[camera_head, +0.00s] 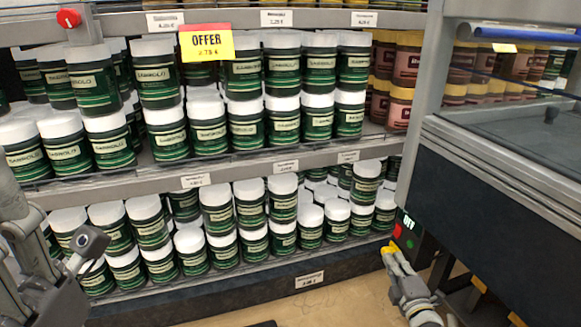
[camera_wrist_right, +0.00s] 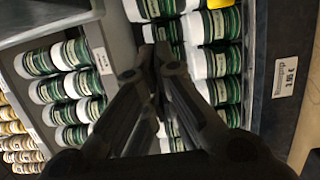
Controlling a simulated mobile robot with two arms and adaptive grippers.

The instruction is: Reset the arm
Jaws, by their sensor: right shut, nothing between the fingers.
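My right gripper (camera_wrist_right: 155,60) shows in the right wrist view. Its two dark fingers come together at the tips, shut and empty. Shelved jars with white lids and green labels lie beyond the tips, and the view is turned sideways. I cannot tell how far the tips are from the jars. In the head view, grey jointed parts of my own body reach in at the lower left, in front of the lower jars.
Shelves hold many green jars (camera_head: 242,126) behind price rails (camera_head: 232,169). A yellow offer sign (camera_head: 206,42) hangs above. A grey-framed dark cabinet (camera_head: 500,190) stands right. Bare floor (camera_head: 330,302) shows at the bottom.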

